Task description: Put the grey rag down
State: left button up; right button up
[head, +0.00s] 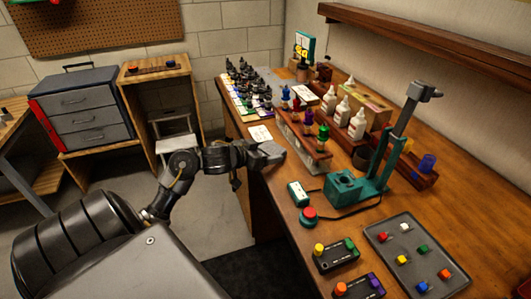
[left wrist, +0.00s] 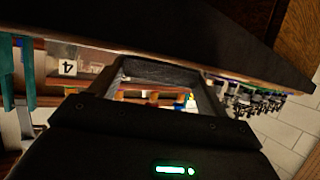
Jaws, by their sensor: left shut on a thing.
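My left gripper (head: 268,152) reaches in from the left and is over the left edge of the wooden workbench (head: 300,221). It is shut on a small grey piece, which appears to be the grey rag (head: 272,149), at its tip. In the left wrist view, a dark grey textured band (left wrist: 160,73) shows between the fingers; its full shape is hidden. I cannot tell whether the rag touches the bench or a thing on it. My right gripper is not in view.
A rack with coloured-handled drivers (head: 305,146) stands just right of the gripper. White bottles (head: 357,124) stand behind it. A white card (head: 260,134) lies behind the gripper. A green stand (head: 370,188), red button (head: 308,214) and grey tray (head: 415,262) are nearer.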

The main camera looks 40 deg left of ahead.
pick_arm(q)
jog(key=shift+f, duration=0.15)
jog(key=o, duration=1)
jog(key=shift+c, duration=0.2)
jog(key=shift+s+r, duration=0.2)
jog(key=shift+r, duration=0.1)
jog(key=d+p+v, duration=0.1)
jog(key=v, duration=1)
jog(key=shift+s+a+p, duration=0.25)
jog(key=shift+a+p, duration=0.15)
jog(key=shift+a, duration=0.1)
jog(key=shift+r, duration=0.1)
